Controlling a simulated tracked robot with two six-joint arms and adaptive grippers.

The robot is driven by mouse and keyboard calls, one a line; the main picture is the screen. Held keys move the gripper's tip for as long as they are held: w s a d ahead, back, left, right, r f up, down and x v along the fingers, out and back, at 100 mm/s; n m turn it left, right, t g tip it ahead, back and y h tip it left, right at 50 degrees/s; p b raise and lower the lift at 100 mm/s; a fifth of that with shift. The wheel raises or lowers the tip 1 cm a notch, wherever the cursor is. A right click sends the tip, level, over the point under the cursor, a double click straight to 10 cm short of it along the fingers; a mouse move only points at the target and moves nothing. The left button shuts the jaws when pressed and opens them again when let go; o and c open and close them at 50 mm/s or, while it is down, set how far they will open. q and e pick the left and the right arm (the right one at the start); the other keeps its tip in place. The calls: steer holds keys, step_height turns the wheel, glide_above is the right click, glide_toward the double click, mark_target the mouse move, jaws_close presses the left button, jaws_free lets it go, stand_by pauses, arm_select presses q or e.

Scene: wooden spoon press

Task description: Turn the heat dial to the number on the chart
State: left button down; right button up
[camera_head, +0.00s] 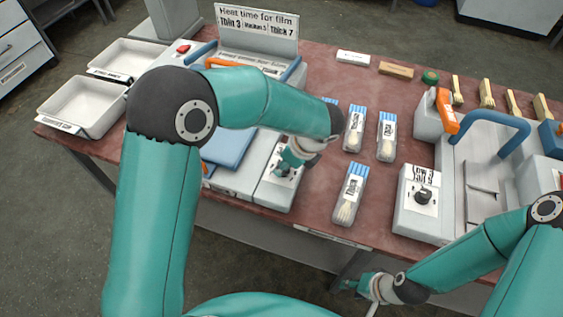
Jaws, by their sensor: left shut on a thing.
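The chart (256,22) stands upright at the back and reads "Heat time for film", Thin 3, Medium 5, Thick 7. My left gripper (284,169) reaches down to the control panel (275,192) at the right end of the left press (234,180). It is shut on the heat dial there, which the fingers mostly hide, so its setting cannot be read. My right gripper (360,290) hangs low in front of the table's front edge, away from the objects; its finger opening is unclear.
A second press (475,165) with its own dial (422,196) stands at the right. Several clear packs of wooden utensils, one of them the front pack (350,192), lie between the presses. White trays (84,104) sit at the left. My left arm covers much of the left press.

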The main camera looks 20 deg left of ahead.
stand_by(0.4)
arm_select(q)
steer(key=c, duration=0.8)
jaws_free()
steer(key=v, duration=1.2)
